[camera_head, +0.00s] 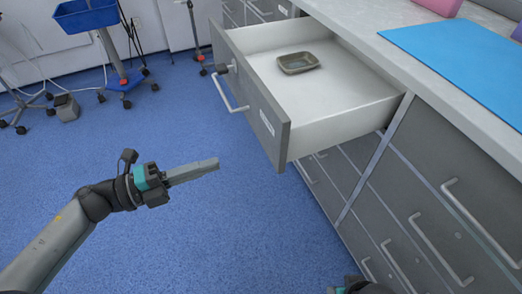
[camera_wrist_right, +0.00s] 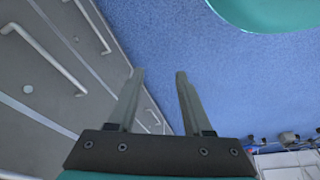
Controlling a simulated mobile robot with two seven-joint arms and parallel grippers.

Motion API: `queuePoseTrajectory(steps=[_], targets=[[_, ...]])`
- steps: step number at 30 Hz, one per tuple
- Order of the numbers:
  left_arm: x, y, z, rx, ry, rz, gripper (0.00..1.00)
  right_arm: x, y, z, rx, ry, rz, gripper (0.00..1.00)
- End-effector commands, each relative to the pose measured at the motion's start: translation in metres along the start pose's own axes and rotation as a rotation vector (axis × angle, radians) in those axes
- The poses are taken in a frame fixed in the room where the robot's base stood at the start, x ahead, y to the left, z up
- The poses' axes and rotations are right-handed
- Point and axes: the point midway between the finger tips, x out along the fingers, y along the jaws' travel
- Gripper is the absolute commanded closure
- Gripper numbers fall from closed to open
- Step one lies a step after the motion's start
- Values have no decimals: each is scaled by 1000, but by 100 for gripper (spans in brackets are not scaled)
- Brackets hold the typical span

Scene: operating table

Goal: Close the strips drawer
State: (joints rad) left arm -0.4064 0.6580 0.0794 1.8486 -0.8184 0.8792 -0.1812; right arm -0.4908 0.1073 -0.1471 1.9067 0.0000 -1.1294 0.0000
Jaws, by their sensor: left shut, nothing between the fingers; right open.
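The strips drawer (camera_head: 348,105) is pulled far out of the grey cabinet in the head view. Its grey front (camera_head: 252,100) carries a bar handle (camera_head: 228,93) and a white label. A small grey-green tray (camera_head: 298,63) lies inside. My left gripper (camera_head: 216,163) is shut and empty, over the floor to the left of and below the drawer front, apart from it. My right gripper (camera_wrist_right: 158,72) is open and empty in the right wrist view, with cabinet fronts to its left. Only a bit of the right arm shows at the head view's bottom edge.
Closed grey drawers with bar handles (camera_head: 468,205) fill the cabinet at the right. A blue mat (camera_head: 465,62) lies on the countertop. A blue bin (camera_head: 86,15) on a wheeled stand is at the back left. The blue floor (camera_head: 215,235) between is clear.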

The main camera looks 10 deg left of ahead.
Motion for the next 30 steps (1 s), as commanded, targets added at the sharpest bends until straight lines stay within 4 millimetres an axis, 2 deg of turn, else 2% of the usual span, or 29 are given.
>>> queuePoseTrajectory(steps=[6,15,21,30], targets=[[45,0,1,2,0,-5,100,-13,1,-11,1,29,2,50],[95,0,1,-1,-2,-5,100,-31,2,-21,3,57,3,50],[111,0,1,-3,-3,-3,100,-39,2,-25,3,69,4,50],[115,0,1,-4,-4,-1,100,-41,2,-26,3,69,4,50]])
